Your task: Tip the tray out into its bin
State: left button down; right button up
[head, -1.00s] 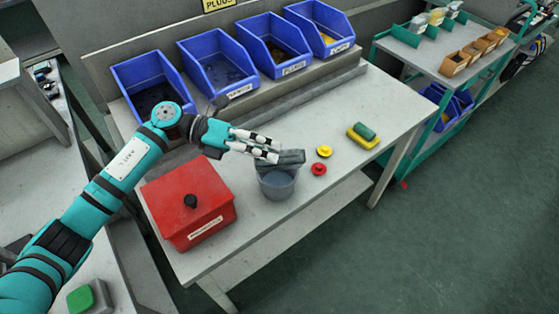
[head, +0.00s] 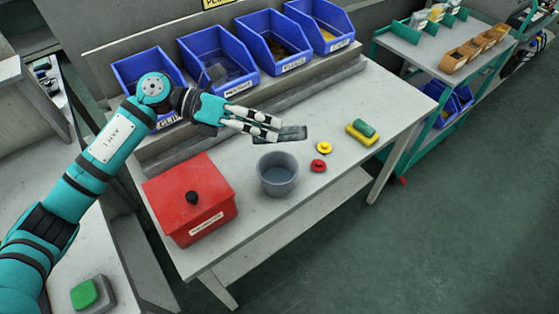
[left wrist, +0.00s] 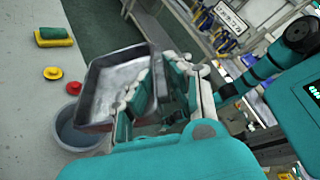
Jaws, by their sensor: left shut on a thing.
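My left gripper (head: 277,129) is shut on a grey metal tray (head: 293,135) and holds it above the bench, just behind the grey bucket (head: 278,175). The left wrist view shows the tray (left wrist: 108,88) between the fingers' side and the bucket (left wrist: 70,130); its visible inside looks bare, though part is hidden by the fingers. The bucket's inside looks empty from the head. Several labelled blue bins stand in a row at the back, among them one marked CLIP (head: 165,122) and others (head: 235,88). My right gripper is not in view.
A red lidded box (head: 205,215) stands left of the bucket. A yellow knob (head: 324,147), a red knob (head: 318,165) and a green-and-yellow block (head: 362,132) lie to the right. The bench's front edge is clear. A teal trolley (head: 440,70) stands at the right.

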pick_arm(q)
jog(key=m+b, duration=0.1)
jog(key=r+m+t+b, duration=0.1)
jog(key=b, duration=0.1)
jog(key=shift+r+m+t+y, duration=0.25)
jog(key=shift+m+t+y, duration=0.05)
jog(key=shift+y, duration=0.1)
jog(key=shift+r+m+t+b, duration=0.4)
jog(key=shift+r+m+b, duration=0.1)
jog(key=shift+b, duration=0.2)
jog(key=shift+r+m+t+b, duration=0.25)
jog(key=shift+m+b, duration=0.25)
jog(key=shift+b, duration=0.4)
jog(key=shift+r+m+t+y+b, duration=0.3)
jog(key=shift+t+b, duration=0.05)
jog(key=shift+r+m+t+b, duration=0.3)
jog(key=shift+m+b, duration=0.2)
jog(key=shift+b, duration=0.5)
jog(key=shift+r, duration=0.35)
